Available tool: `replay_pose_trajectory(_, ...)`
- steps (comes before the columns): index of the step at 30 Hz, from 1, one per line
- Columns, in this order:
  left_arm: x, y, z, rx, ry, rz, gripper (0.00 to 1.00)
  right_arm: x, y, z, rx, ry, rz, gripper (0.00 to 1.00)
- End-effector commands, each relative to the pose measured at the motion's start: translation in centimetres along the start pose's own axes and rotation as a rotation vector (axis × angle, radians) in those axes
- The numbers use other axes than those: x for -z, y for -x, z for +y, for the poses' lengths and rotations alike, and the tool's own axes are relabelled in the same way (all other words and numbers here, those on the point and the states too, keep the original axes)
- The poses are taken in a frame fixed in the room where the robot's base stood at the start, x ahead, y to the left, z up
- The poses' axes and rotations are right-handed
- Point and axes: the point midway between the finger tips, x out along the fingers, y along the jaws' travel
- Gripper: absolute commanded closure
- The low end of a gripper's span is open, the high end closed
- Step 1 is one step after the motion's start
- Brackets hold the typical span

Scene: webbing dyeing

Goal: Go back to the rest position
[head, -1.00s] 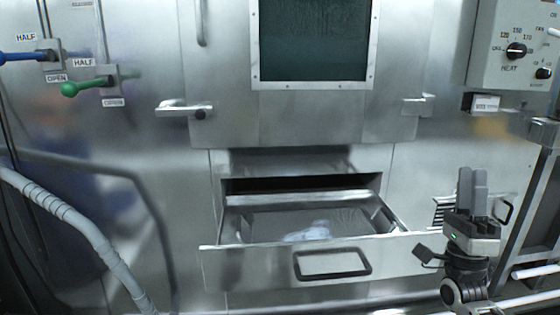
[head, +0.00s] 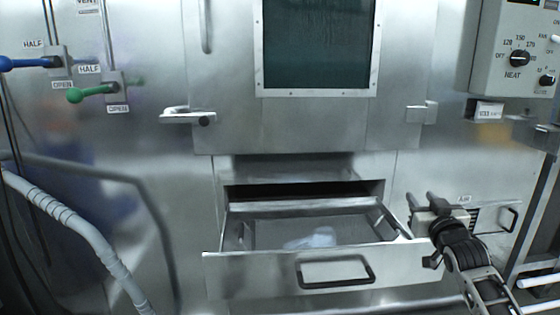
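My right gripper (head: 420,212) is at the right, beside the right end of the open drawer (head: 240,273) and in front of the machine's steel front. Its two fingers point up and to the left, stand apart, and hold nothing. My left gripper is out of view. The drawer is pulled out below the windowed door and has a framed handle (head: 336,272) on its front. A small whitish, crumpled-looking thing (head: 312,238) lies inside it.
A small panel marked AIR with a handle (head: 509,217) is behind my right arm. A control box with a HEAT knob (head: 519,58) is at upper right. Blue (head: 25,63) and green (head: 92,93) levers and a pale wrapped pipe (head: 80,238) are at left.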

Motion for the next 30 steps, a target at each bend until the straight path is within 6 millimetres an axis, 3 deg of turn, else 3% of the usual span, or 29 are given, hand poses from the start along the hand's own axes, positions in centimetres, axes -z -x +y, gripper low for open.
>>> replay_pose_trajectory(4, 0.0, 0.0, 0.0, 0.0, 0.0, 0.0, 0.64, -4.0, 0.5, 1.3, -0.041, 0.238, -0.22, 0.64)
replay_pose_trajectory(11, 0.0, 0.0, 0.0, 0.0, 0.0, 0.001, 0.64, -11.2, 6.2, -4.0, 0.061, 0.212, -0.289, 0.64)
replay_pose_trajectory(14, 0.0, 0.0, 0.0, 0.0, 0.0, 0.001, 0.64, -14.3, 9.6, -6.4, 0.107, 0.196, -0.332, 0.64)
replay_pose_trajectory(17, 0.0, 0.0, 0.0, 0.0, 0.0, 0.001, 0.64, -17.6, 14.3, -9.2, 0.162, 0.171, -0.384, 0.64)
replay_pose_trajectory(22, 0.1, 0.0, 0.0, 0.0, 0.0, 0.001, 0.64, -22.1, 25.1, -14.3, 0.259, 0.091, -0.496, 0.64)
replay_pose_trajectory(24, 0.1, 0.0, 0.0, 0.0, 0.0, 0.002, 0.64, -22.9, 29.6, -16.0, 0.289, 0.049, -0.542, 0.64)
replay_pose_trajectory(27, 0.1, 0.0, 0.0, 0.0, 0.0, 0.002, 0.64, -23.2, 34.8, -17.7, 0.315, -0.004, -0.597, 0.64)
replay_pose_trajectory(30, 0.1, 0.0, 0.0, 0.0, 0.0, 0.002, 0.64, -22.9, 38.2, -18.7, 0.329, -0.044, -0.634, 0.64)
